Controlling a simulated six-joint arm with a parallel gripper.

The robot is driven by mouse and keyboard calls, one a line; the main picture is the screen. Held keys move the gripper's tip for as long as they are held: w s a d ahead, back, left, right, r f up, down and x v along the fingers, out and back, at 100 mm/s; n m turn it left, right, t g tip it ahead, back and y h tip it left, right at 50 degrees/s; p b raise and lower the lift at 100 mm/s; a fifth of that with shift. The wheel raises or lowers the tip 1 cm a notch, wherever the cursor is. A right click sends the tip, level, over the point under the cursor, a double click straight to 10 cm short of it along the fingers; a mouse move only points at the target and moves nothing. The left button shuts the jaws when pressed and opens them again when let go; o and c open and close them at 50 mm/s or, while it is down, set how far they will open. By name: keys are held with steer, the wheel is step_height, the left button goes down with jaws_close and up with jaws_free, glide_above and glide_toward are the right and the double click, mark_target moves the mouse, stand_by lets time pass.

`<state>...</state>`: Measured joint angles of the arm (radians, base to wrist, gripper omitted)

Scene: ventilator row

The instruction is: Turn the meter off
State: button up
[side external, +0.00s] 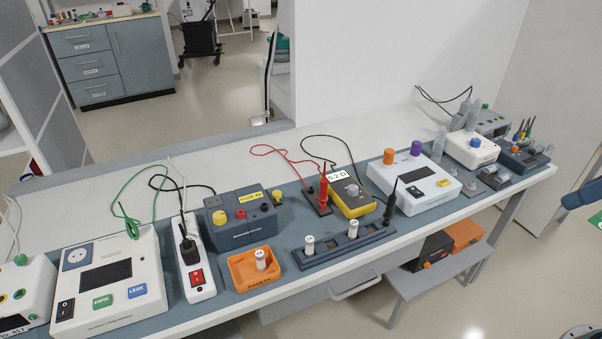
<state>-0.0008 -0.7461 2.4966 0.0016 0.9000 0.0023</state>
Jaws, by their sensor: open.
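The meter (357,206) is a small yellow case with a dark face, lying on the blue-grey mat near the middle of the bench. A pale dial shows on its face, but its setting is too small to read. A white readout (338,177) at its far end shows what looks like 0.2 Ω. A red probe (324,189) stands upright just left of the meter, and a black probe (391,205) stands to its right. Red and black leads loop behind it. My gripper is not in view.
A slate rack (347,246) with white cylinders lies in front of the meter. An orange tray (240,276) marked FAULTY and a blue-grey box (242,219) stand left. A white device (427,193) with orange and purple knobs stands right.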

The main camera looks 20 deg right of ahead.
steer(key=w, duration=0.1)
steer(key=m+g+h, duration=0.3)
steer(key=m+h, duration=0.1)
steer(key=m, duration=0.7)
glide_above(353, 187)
steer(key=s+a, duration=0.3)
steer(key=a, duration=0.2)
step_height(353, 187, down, 18)
steer(key=shift+s+d, duration=0.1)
steer(key=shift+s, duration=0.05)
steer(key=shift+f, duration=0.15)
steer(key=x, duration=1.3)
steer(key=shift+f, duration=0.25)
